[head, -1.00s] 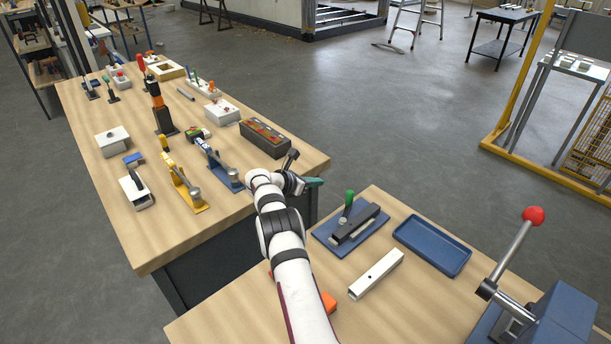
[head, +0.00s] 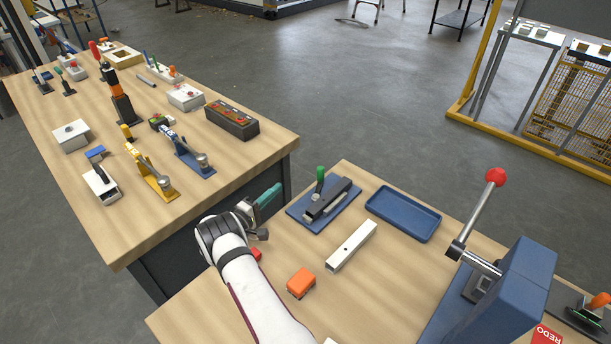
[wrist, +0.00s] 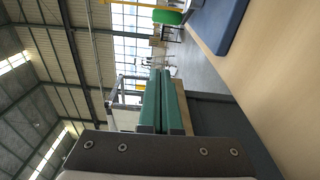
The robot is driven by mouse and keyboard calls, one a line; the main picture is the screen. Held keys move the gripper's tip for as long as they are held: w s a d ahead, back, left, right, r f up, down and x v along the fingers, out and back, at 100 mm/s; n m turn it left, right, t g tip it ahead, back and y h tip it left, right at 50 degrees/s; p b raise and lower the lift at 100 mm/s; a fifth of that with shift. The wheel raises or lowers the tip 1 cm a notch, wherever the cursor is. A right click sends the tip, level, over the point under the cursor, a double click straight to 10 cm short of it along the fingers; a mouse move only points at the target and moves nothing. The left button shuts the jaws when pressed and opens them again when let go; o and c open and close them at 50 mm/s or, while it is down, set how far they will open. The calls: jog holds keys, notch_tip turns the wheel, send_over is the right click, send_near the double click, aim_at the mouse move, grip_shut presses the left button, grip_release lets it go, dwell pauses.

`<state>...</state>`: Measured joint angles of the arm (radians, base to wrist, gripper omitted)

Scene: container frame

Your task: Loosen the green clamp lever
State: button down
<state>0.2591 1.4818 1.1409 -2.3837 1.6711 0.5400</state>
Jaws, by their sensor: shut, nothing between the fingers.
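The green clamp lever (head: 320,173) stands upright at the back of a blue plate (head: 313,222) on the near bench. A black bar (head: 328,198) lies along the plate beside it. My gripper (head: 275,193), with teal fingers, is left of the plate near the bench's left edge, apart from the lever. The fingers are shut and empty. In the wrist view, the shut fingers (wrist: 161,76) point toward the far room.
A white square tube (head: 351,246), an orange block (head: 301,283) and an empty blue tray (head: 403,213) lie near the clamp. A blue machine with a red-knobbed lever (head: 495,178) stands at right. The far bench (head: 225,172) holds several clamps and boxes. A gap separates the benches.

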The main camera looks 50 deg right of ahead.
aim_at(318, 184)
jog(key=s+d, duration=0.1)
jog(key=d, duration=0.2)
jog(key=s+d, duration=0.1)
jog(key=d, duration=0.7)
jog(key=shift+s+d, duration=0.1)
jog(key=shift+s, duration=0.3)
